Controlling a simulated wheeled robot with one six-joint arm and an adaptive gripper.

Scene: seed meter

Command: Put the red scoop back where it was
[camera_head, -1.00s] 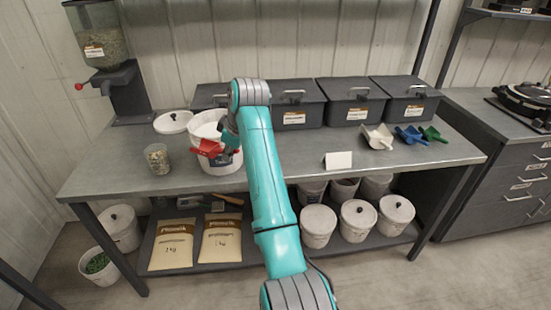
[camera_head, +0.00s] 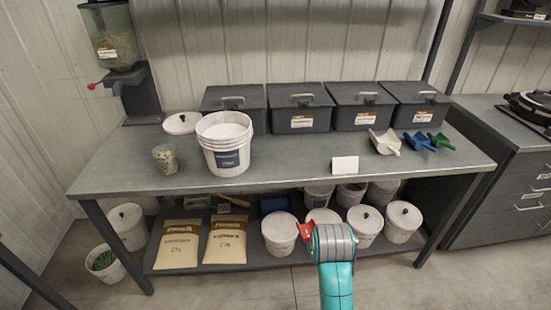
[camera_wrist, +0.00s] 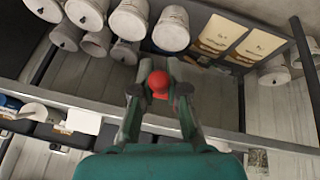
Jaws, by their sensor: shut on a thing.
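The red scoop (camera_head: 306,231) shows in the head view just left of my arm's end, in front of the bench. In the wrist view the red scoop (camera_wrist: 158,82) sits between the fingers of my gripper (camera_wrist: 158,92), which is shut on it. My arm hides most of the scoop and the gripper in the head view. A white scoop (camera_head: 384,142), a blue scoop (camera_head: 419,141) and a green scoop (camera_head: 441,142) lie in a row at the right of the bench top.
The bench (camera_head: 275,165) carries an open white bucket (camera_head: 226,145), a clear cup (camera_head: 165,158), a round lid (camera_head: 181,123), a blank white card (camera_head: 345,165) and dark lidded boxes (camera_head: 302,107). Its middle front is clear. Paper sacks (camera_head: 178,244) and lidded buckets stand on the shelf below.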

